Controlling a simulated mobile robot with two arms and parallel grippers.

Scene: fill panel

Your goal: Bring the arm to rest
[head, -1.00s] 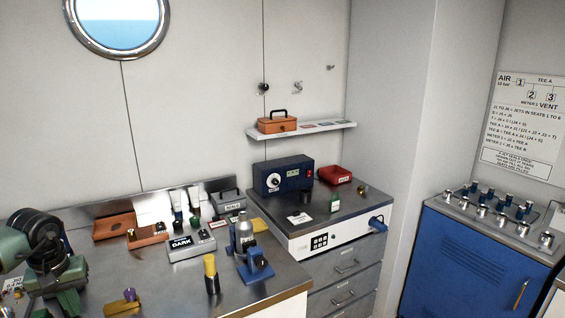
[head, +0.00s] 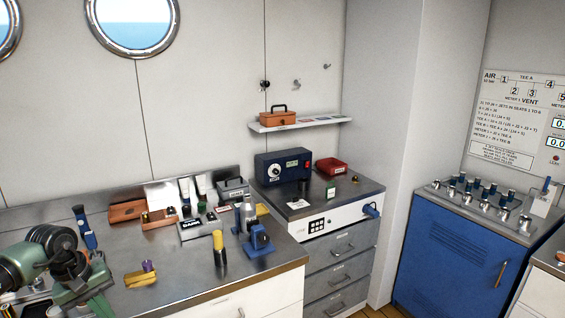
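Neither of my grippers shows in the head view, and I see no part of my arms that I can be sure of. The steel workbench (head: 185,292) fills the lower left. A green machine with dark round parts (head: 62,262) stands at its left end. A dark cylinder with a yellow top (head: 219,248) stands upright near the front right of the bench, beside a blue stand (head: 259,241). A purple-topped yellow piece (head: 142,278) lies at the front.
A drawer cabinet (head: 342,246) adjoins the bench and carries a blue instrument (head: 283,167) and a red box (head: 331,166). A wall shelf (head: 300,125) holds an orange case (head: 279,117). A blue cabinet (head: 448,262) with several jets stands at right. Floor shows between the cabinets.

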